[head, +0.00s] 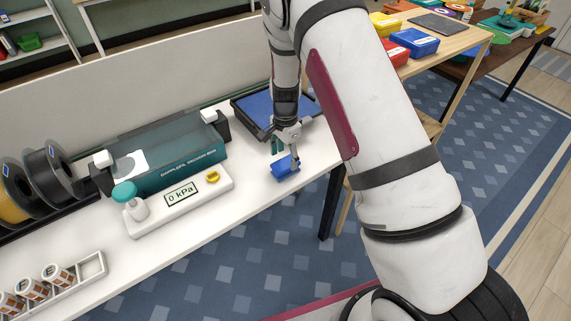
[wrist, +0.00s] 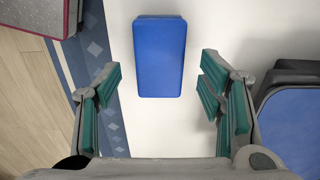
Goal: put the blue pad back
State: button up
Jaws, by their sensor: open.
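The blue pad (head: 284,168) is a small blue block on the white bench near its right end in the head view. In the wrist view the blue pad (wrist: 160,57) lies ahead of the fingertips, roughly centred between them. My gripper (head: 286,146) is just above and beside the pad, pointing down. In the wrist view my gripper (wrist: 160,80) has its teal fingers wide apart with nothing between the finger pads. A dark tray with a blue surface (head: 255,105) stands behind the gripper, partly hidden by my arm; its corner (wrist: 295,125) shows at the right of the wrist view.
A teal machine (head: 178,158) and a white gauge unit reading 0 kPa (head: 181,195) stand left of the gripper. The bench edge lies close to the pad.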

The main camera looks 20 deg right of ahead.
notch_tip(320, 180, up, 7)
notch_tip(320, 180, up, 13)
jog(key=n+t, duration=0.1)
jog(key=n, duration=0.2)
send_over(286, 163)
jog(key=s, duration=0.5)
jog(key=s+a+r+n+t+y, duration=0.1)
jog(key=s+r+n, duration=0.2)
jog(key=s+r, duration=0.45)
jog(key=s+r+n+t, duration=0.1)
jog(key=s+r+n, duration=0.2)
jog(key=s, duration=0.7)
jog(key=s+d+r+n+t+h, duration=0.1)
jog(key=s+r+n, duration=0.3)
jog(key=s, duration=0.5)
jog(key=shift+s+d+n+t, duration=0.15)
jog(key=shift+s+n+t, duration=0.25)
jog(key=shift+n, duration=0.3)
